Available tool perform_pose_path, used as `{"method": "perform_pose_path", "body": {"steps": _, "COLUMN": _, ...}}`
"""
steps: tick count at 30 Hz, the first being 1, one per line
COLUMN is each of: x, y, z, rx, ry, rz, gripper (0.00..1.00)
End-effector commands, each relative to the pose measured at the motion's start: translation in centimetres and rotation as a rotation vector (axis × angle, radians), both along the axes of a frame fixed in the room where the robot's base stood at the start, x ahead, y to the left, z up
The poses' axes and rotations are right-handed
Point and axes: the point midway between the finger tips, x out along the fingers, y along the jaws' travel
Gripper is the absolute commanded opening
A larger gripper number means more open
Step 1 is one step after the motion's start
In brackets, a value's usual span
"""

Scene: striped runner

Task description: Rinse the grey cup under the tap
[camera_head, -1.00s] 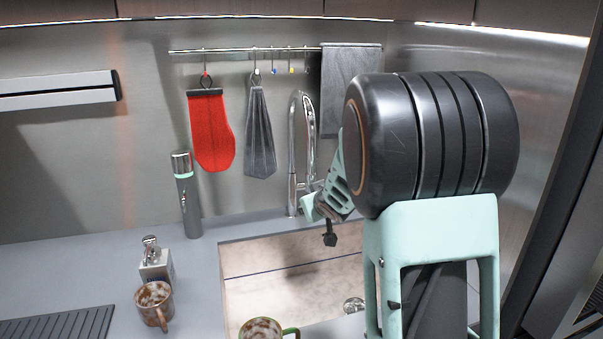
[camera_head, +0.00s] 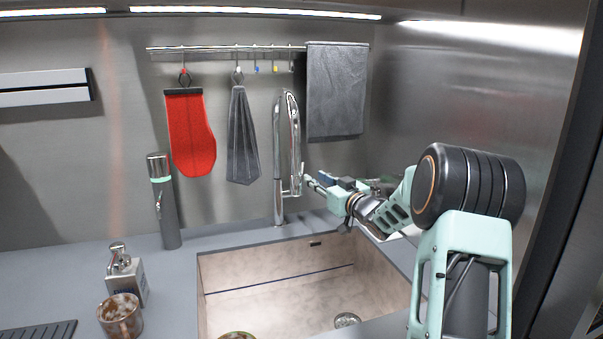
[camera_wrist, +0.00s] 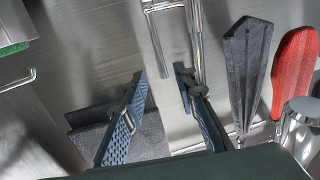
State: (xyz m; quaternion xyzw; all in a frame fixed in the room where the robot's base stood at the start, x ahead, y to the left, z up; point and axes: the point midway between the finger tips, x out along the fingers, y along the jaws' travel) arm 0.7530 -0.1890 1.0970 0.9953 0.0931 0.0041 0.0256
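The chrome tap (camera_head: 277,160) stands behind the sink (camera_head: 225,262), its side lever (camera_head: 297,184) low on the right. My gripper (camera_head: 312,184) points left at the lever, just right of it; contact cannot be told. In the wrist view my gripper (camera_wrist: 158,88) has its two blue fingers apart, with nothing visibly held; the tap (camera_wrist: 197,45) shows beyond them. No plainly grey cup is in view. A brown-and-white mottled mug (camera_head: 120,316) stands on the counter at left. Another mottled cup (camera_head: 237,336) is almost wholly cut off by the bottom edge.
A soap dispenser (camera_head: 126,278) and grey flask (camera_head: 164,205) stand left of the sink. A red mitt (camera_head: 190,135), grey cloth (camera_head: 242,140) and grey towel (camera_head: 336,95) hang from the rail. The steel wall (camera_head: 460,100) bounds the right. The sink's visible basin looks empty.

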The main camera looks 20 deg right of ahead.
Motion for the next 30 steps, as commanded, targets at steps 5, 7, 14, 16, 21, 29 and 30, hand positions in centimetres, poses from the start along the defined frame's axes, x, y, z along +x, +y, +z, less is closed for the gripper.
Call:
{"method": "perform_pose_path", "body": {"steps": 5, "x": 3.0, "y": 0.8, "z": 0.0, "rx": 0.0, "ry": 0.0, "rz": 0.003, "gripper": 0.27}}
{"method": "perform_pose_path", "body": {"steps": 7, "x": 4.2, "y": 0.9, "z": 0.0, "rx": 0.001, "ry": 0.001, "rz": 0.001, "gripper": 0.27}}
{"method": "perform_pose_path", "body": {"steps": 14, "x": 7.4, "y": 1.5, "z": -0.1, "rx": 0.001, "ry": 0.002, "rz": 0.001, "gripper": 0.27}}
{"method": "perform_pose_path", "body": {"steps": 16, "x": 8.1, "y": 1.7, "z": 0.0, "rx": -0.001, "ry": 0.002, "rz": 0.001, "gripper": 0.27}}
{"method": "perform_pose_path", "body": {"steps": 21, "x": 9.1, "y": 1.8, "z": -0.1, "rx": -0.001, "ry": 0.003, "rz": 0.0, "gripper": 0.27}}
{"method": "perform_pose_path", "body": {"steps": 29, "x": 9.4, "y": 1.8, "z": 0.0, "rx": -0.001, "ry": 0.003, "rz": -0.001, "gripper": 0.27}}
{"method": "perform_pose_path", "body": {"steps": 30, "x": 9.3, "y": 1.8, "z": 0.0, "rx": -0.001, "ry": 0.003, "rz": -0.001, "gripper": 0.27}}
